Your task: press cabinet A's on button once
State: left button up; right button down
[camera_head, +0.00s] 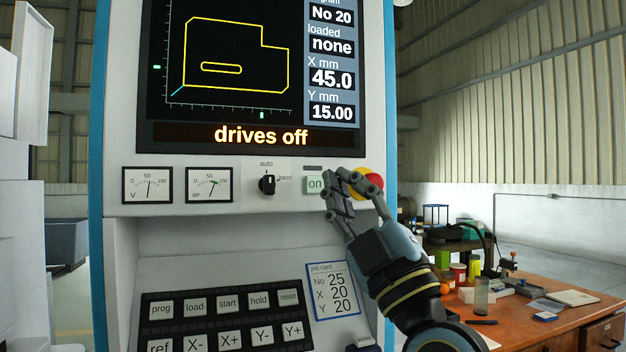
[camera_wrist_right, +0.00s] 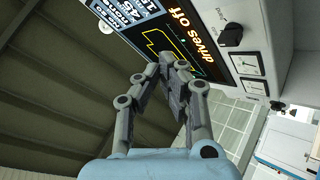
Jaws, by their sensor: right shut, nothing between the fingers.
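The cabinet (camera_head: 97,120) fills the middle of the head view, with blue edges and a screen (camera_head: 235,80) reading "drives off". Its pale green "on" button (camera_head: 314,184) sits on the panel strip, right of the auto/hand knob (camera_head: 267,184). My right gripper (camera_head: 332,182) is shut and empty, its fingertips just right of the button. I cannot tell whether they touch the panel. Behind the fingers is a red and yellow button (camera_head: 372,183), partly hidden. In the wrist view my right gripper (camera_wrist_right: 167,62) points at the screen; the on button is hidden there. My left gripper is not in view.
Two dials (camera_head: 147,185) sit left of the knob. Below are a keypad (camera_head: 228,318) and a job card (camera_head: 333,290). A wooden bench (camera_head: 560,325) with jars and tools stands at the right.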

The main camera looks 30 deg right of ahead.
aim_at(321, 186)
jog(key=shift+a, duration=0.1)
jog(key=shift+w+d+f+b, duration=0.1)
jog(key=shift+w+d+b, duration=0.3)
jog(key=shift+w, duration=1.05)
jog(key=shift+w+d+r+b, duration=0.1)
jog(key=shift+w+d+b, duration=0.3)
jog(key=shift+w, duration=1)
jog(key=shift+w+d+f+b, duration=0.1)
jog(key=shift+w+d+b, duration=0.25)
jog(key=shift+w, duration=1.1)
jog(key=shift+w, duration=0.15)
jog(key=shift+w, duration=0.25)
jog(key=shift+w+d, duration=0.1)
jog(key=shift+w, duration=0.25)
jog(key=shift+s+a+p, duration=0.2)
jog(key=shift+s+p, duration=0.4)
jog(key=shift+s, duration=0.2)
